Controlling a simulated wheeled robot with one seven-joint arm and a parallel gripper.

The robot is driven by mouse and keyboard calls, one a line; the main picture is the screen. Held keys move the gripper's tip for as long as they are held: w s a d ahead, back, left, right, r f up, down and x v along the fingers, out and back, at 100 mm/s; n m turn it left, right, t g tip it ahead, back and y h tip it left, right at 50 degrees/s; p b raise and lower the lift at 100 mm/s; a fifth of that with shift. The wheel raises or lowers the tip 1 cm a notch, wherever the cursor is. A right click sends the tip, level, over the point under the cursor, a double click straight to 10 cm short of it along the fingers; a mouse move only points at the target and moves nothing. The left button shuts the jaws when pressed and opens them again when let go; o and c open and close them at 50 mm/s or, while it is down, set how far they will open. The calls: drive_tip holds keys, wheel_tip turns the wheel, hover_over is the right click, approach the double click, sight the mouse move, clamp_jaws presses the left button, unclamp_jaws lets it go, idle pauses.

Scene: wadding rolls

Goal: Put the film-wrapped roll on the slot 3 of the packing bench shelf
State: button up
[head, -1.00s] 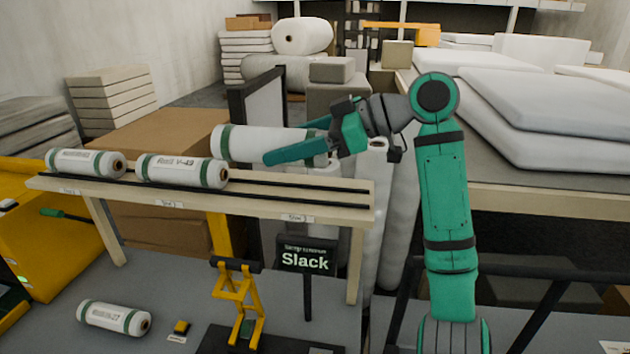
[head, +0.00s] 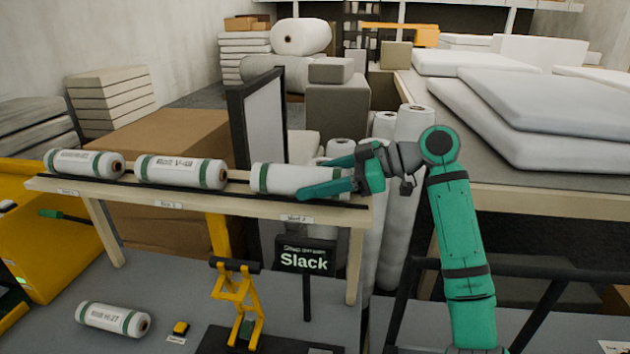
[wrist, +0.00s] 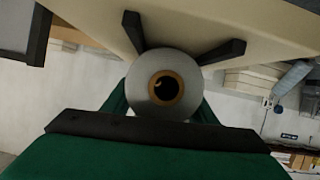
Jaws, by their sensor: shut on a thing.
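The film-wrapped roll (head: 289,178), white with green end bands, lies on its side at the right-hand slot of the wooden bench shelf (head: 240,205). My gripper (head: 326,177) is shut around its right end, one finger on each side. The roll looks level and at the rails; whether it bears fully on them I cannot tell. In the wrist view the roll's end (wrist: 163,86) with its brown core sits between my fingers, beside two dark rails. The slot label (head: 297,218) is below the roll, its print too small to read surely.
Two similar rolls lie on the shelf to the left, a middle one (head: 181,171) and a far-left one (head: 84,162). Another roll (head: 113,319) lies on the lower grey surface. A "Slack" sign (head: 304,261) stands below the shelf. Tall white rolls (head: 412,124) stand behind my gripper.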

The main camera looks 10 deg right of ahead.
sight(350, 172)
drive_tip(key=o, duration=1.1)
drive_tip(key=shift+f, duration=0.1)
drive_tip(key=shift+s+d+r, duration=0.15)
drive_tip(key=shift+d+r, duration=0.15)
drive_tip(key=v, duration=1.1)
drive_tip(key=shift+r, duration=0.1)
drive_tip(key=shift+d, duration=0.1)
